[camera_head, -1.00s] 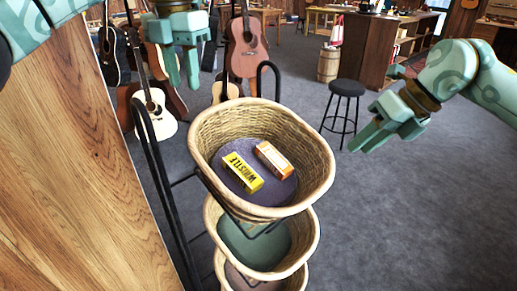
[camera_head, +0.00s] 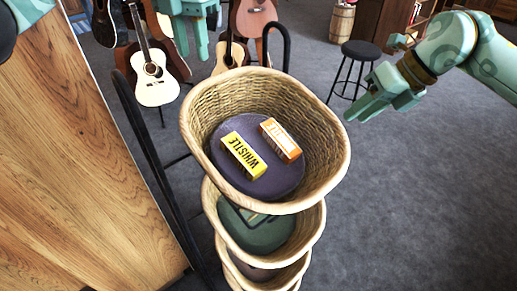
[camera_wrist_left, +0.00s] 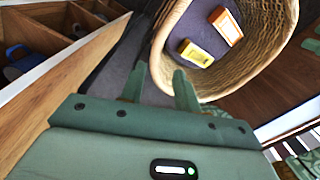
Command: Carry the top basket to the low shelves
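The top basket (camera_head: 325,130) is woven wicker with a dark purple base and sits at the top of a black-framed basket stand. A yellow whistle box (camera_head: 243,155) and an orange-and-white box (camera_head: 281,140) lie inside. My left gripper (camera_head: 190,45) is open and empty, beyond the basket's far left side. In the left wrist view its fingers (camera_wrist_left: 158,85) are apart, near the basket's rim (camera_wrist_left: 265,55). My right gripper (camera_head: 375,80) looks open and empty, to the right of the basket, apart from it. I cannot tell which furniture is the low shelves.
Lower baskets (camera_head: 312,222) stand below the top one. A wooden panel (camera_head: 80,170) is close on the left. Guitars (camera_head: 155,75) stand behind. A black stool (camera_head: 362,50) is at the back right. Grey floor (camera_head: 430,200) on the right is clear. Wooden compartments (camera_wrist_left: 45,45) show in the left wrist view.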

